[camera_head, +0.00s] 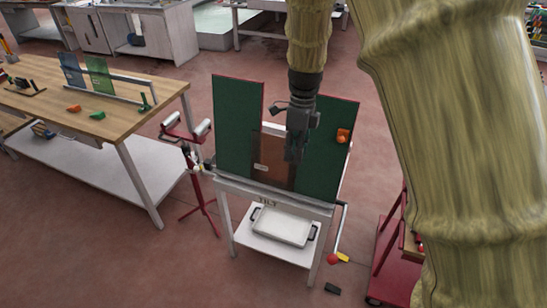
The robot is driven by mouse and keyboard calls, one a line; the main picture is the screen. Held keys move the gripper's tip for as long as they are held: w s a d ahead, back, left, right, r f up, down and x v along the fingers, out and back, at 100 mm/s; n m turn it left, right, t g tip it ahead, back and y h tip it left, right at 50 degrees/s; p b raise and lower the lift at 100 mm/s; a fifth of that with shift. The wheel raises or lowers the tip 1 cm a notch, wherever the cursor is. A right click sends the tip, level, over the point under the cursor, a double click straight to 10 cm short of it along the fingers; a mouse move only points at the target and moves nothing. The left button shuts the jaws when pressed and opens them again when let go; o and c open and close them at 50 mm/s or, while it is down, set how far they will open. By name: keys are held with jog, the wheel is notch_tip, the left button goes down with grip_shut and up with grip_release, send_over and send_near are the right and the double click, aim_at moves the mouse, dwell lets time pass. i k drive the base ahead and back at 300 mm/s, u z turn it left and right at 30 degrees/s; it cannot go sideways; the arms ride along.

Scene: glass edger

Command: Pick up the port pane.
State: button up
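A translucent brown-red pane (269,165), which looks like the port pane, stands tilted on the tilt stand (285,196) between two dark green boards. A small pale label is on its lower left. My gripper (294,158) points down at the pane's right part and covers some of it. I cannot tell whether the fingers touch the pane or hang in front of it, nor whether they are open or shut.
A wooden table (135,97) at left bears a rack with a blue pane (72,70) and a green pane (98,75). An orange clamp (343,135) is on the right board. A red roller stand (190,140) is left of the stand; a red cart (385,260) is at right.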

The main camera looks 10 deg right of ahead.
aim_at(268, 166)
jog(key=i, duration=0.85)
